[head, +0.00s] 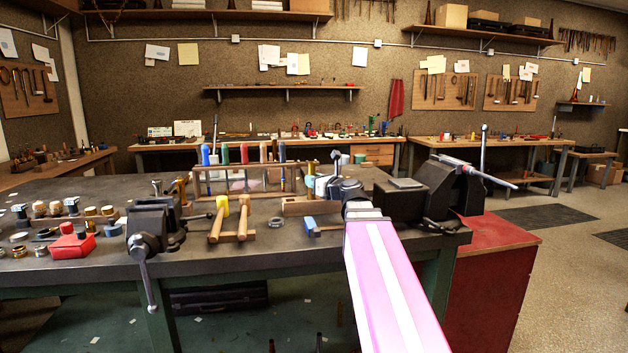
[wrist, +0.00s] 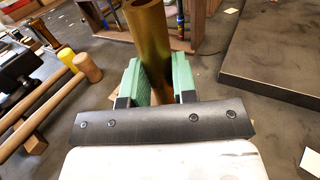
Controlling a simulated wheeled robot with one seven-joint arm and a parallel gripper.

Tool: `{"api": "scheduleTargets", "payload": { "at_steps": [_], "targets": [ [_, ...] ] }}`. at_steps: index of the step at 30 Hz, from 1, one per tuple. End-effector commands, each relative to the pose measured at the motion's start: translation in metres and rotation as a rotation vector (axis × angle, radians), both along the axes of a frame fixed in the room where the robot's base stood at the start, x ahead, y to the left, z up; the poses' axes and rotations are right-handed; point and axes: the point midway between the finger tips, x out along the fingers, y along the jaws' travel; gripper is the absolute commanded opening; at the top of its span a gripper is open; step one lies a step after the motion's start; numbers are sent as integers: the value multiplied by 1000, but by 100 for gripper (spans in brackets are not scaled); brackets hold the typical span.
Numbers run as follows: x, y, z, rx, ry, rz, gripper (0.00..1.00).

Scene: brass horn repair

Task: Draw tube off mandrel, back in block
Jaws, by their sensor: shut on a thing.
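My gripper (wrist: 157,82) is shut on a brass tube (wrist: 150,30), with a green-padded jaw on either side. The tube points up and away in the wrist view, and its lower end is hidden by the gripper. In the head view my own arm covers most of the gripper, and I cannot make out the tube there. A pale rod (head: 496,178), which looks like the mandrel, sticks out to the right from the vise (head: 432,190) at the bench's right end. A low wooden block (head: 308,207) lies on the bench just left of my gripper.
A rack of coloured-handled tools (head: 243,181) stands behind. Wooden-handled mallets (head: 228,236) lie left of my gripper, near a second vise (head: 153,228). A red block (head: 72,247) and small brass parts crowd the left. A red cabinet (head: 495,265) stands under the right vise.

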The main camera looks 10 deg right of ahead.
Motion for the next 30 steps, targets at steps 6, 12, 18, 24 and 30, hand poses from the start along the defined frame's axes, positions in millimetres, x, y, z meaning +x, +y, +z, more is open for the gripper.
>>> {"api": "scheduleTargets", "payload": {
  "at_steps": [6, 12, 18, 24, 30],
  "targets": [
    [0, 0, -5, 1, 1, 0, 0],
    [0, 0, -9, 0, 0, 0, 0],
    [0, 0, -14, 0, 0, 0, 0],
    [0, 0, -18, 1, 1, 0, 0],
    [0, 0, -22, 0, 0, 0, 0]
  ]
}}
